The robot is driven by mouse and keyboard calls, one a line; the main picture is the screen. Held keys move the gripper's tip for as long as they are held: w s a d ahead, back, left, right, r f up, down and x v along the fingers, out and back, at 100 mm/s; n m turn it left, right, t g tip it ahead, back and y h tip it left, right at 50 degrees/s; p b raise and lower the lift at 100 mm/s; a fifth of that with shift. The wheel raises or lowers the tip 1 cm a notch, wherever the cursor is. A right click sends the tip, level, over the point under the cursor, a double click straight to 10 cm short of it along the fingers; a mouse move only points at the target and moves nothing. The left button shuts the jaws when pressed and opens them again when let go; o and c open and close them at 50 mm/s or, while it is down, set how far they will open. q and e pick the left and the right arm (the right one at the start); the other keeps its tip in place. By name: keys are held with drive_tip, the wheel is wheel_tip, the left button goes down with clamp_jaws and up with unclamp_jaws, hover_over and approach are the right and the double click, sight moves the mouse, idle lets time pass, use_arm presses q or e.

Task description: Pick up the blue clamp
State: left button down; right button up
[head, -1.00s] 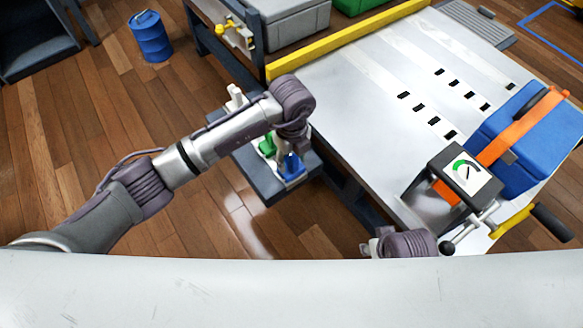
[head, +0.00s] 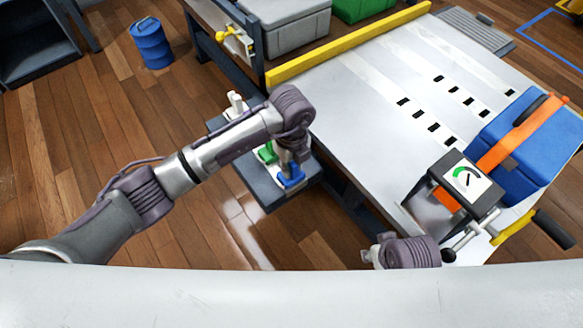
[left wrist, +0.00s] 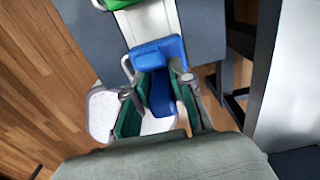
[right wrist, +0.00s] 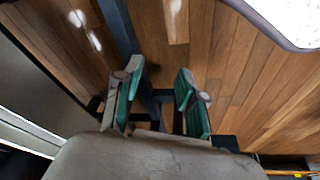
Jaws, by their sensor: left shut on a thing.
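The blue clamp (head: 291,177) is on the low grey stand (head: 262,190) beside the table, under my left arm's wrist. In the left wrist view the blue clamp (left wrist: 160,92) is between the two green-padded fingers of my left gripper (left wrist: 158,100), which are shut on it. In the head view the left gripper (head: 290,160) points down at the clamp and its fingertips are mostly hidden. My right gripper (right wrist: 157,90) is open and empty, with only floor and a dark beam behind it.
A green clamp (head: 267,152) and a white one (head: 236,103) stand on the same stand. The table (head: 350,110) with its yellow rail (head: 345,45) is close on the right. A blue case with an orange strap (head: 515,150) and a gauge (head: 466,180) are at its right.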

use_arm(q)
drive_tip(key=shift+r, duration=0.4)
drive_tip(key=r, duration=0.2)
drive_tip(key=r+p, duration=0.1)
drive_tip(key=shift+w+d+r, duration=0.1)
drive_tip(key=shift+d+r, duration=0.25)
drive_tip(key=shift+r, duration=0.05)
drive_tip(key=w+d+r, duration=0.2)
drive_tip(key=d+r, duration=0.4)
drive_tip(key=d, duration=0.4)
drive_tip(key=shift+w+d+r, duration=0.15)
drive_tip(key=shift+w+d, duration=0.2)
use_arm(e)
wheel_tip(320, 180, down, 4)
drive_tip(key=shift+r, duration=0.1)
use_arm(q)
drive_tip(key=shift+r, duration=0.1)
use_arm(e)
drive_tip(key=shift+a+r, duration=0.1)
drive_tip(key=shift+r, duration=0.05)
